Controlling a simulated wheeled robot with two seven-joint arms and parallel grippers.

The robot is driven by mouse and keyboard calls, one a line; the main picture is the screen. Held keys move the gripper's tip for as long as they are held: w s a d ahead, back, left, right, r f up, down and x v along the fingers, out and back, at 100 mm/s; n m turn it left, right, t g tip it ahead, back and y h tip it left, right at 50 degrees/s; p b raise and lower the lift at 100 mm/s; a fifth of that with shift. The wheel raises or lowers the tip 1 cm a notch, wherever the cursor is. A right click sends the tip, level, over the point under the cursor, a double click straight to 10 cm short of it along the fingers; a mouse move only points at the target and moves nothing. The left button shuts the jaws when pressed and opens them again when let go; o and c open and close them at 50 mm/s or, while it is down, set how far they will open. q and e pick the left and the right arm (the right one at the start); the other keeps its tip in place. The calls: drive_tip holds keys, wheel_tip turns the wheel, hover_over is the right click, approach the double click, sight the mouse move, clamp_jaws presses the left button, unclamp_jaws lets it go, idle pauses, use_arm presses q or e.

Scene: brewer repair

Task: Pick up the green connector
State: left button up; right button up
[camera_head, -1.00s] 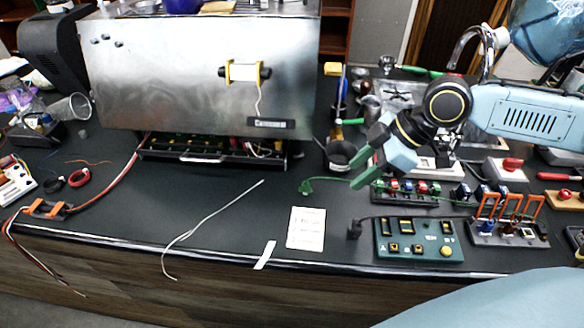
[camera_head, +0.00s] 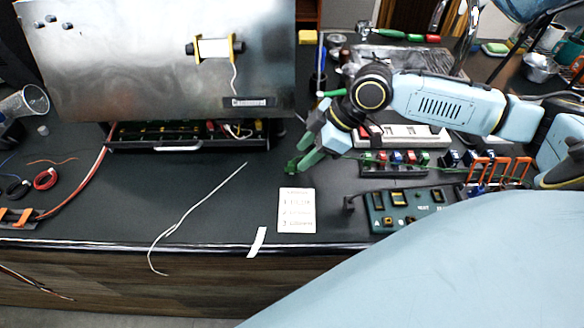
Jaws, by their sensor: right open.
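The green connector (camera_head: 290,167) lies on the dark counter in the head view, left of the row of coloured connectors. A thin green cable runs from it to the right, passing behind my gripper. My right gripper (camera_head: 301,154) comes in from the right and is open. Its two green-tipped fingers are at the connector, with the lower fingertip just beside it. I cannot tell whether a finger touches it. Nothing is visibly held. My left gripper is not in view.
A white instruction card (camera_head: 297,210) lies in front of the connector. A green panel (camera_head: 405,203) and a coloured connector row (camera_head: 395,169) stand to the right. The silver brewer (camera_head: 150,60) stands behind left. A white wire (camera_head: 195,210) crosses otherwise clear counter.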

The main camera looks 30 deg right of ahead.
sight(293, 163)
drive_tip(key=x, duration=0.3)
drive_tip(key=shift+w+a+f, duration=0.2)
drive_tip(key=shift+w+a, duration=0.05)
drive_tip(key=shift+w, duration=0.1)
drive_tip(key=shift+f, duration=0.1)
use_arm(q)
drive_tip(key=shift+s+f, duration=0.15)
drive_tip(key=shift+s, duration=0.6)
use_arm(e)
clamp_jaws()
